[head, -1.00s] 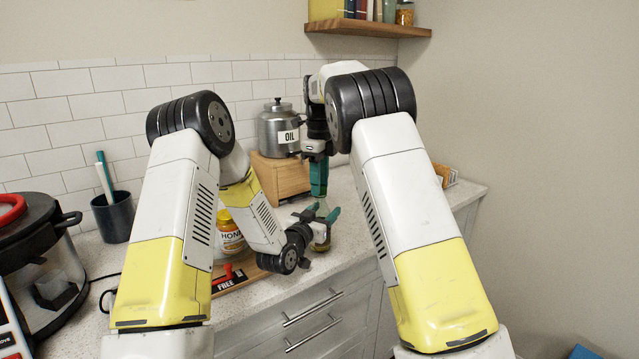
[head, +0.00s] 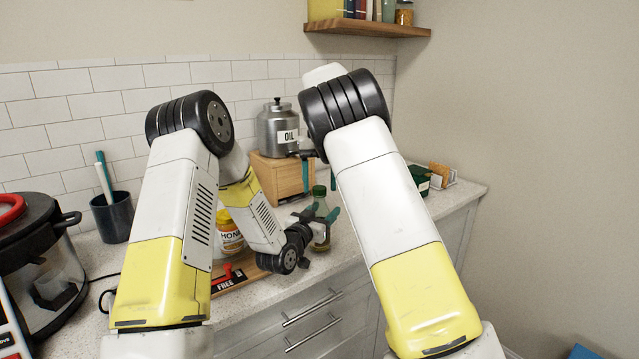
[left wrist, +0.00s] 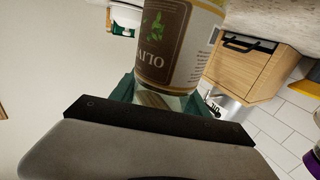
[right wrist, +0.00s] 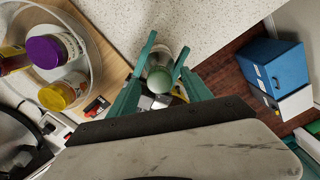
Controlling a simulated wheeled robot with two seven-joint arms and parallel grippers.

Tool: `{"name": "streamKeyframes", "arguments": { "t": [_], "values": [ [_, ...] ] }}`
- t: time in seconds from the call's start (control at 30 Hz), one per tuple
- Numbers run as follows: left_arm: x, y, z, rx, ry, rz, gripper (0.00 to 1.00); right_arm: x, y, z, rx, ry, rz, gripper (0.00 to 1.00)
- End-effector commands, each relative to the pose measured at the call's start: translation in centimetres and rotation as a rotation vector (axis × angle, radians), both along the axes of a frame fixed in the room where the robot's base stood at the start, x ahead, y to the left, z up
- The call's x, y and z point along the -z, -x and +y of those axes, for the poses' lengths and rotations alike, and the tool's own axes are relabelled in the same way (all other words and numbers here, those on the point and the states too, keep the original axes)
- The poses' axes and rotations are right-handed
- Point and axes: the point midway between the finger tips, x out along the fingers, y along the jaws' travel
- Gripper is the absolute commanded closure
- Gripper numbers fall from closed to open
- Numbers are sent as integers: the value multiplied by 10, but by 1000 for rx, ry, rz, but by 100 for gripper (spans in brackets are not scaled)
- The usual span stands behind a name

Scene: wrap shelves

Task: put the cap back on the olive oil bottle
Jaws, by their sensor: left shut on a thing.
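The olive oil bottle (head: 320,238) stands upright near the counter's front edge, and its label shows in the left wrist view (left wrist: 180,45). My left gripper (head: 322,212) is shut around the bottle. My right arm hides part of the counter.
A honey jar (head: 230,232) stands left of my left wrist. Behind are a wooden box (head: 283,177) and a metal oil canister (head: 278,130). A black cooker (head: 45,250) and a utensil cup (head: 113,216) are at left.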

Motion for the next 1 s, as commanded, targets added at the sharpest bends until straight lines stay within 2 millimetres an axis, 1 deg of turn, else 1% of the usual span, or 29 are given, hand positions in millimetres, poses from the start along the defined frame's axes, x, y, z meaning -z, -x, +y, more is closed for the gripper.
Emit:
{"name": "streamKeyframes", "arguments": {
  "t": [0.17,0.27,0.5,0.63,0.87,0.93,1.0],
  "values": [
    [1,0,0,0,-1,2,100,0,0,1,-1,-1,2,43],
    [1,0,0,0,-1,2,100,-3,0,1,-2,-1,1,43],
    [1,0,0,0,-1,2,100,-34,0,0,-1,1,-1,43],
    [1,0,0,0,-1,2,100,-43,0,1,-2,-1,1,43],
    [0,0,0,0,0,1,100,-45,1,1,-2,0,3,43],
    [0,0,0,0,0,1,100,-45,1,1,-3,0,3,46],
    [0,0,0,0,0,1,100,-45,1,1,-15,0,3,46]
  ]
}}
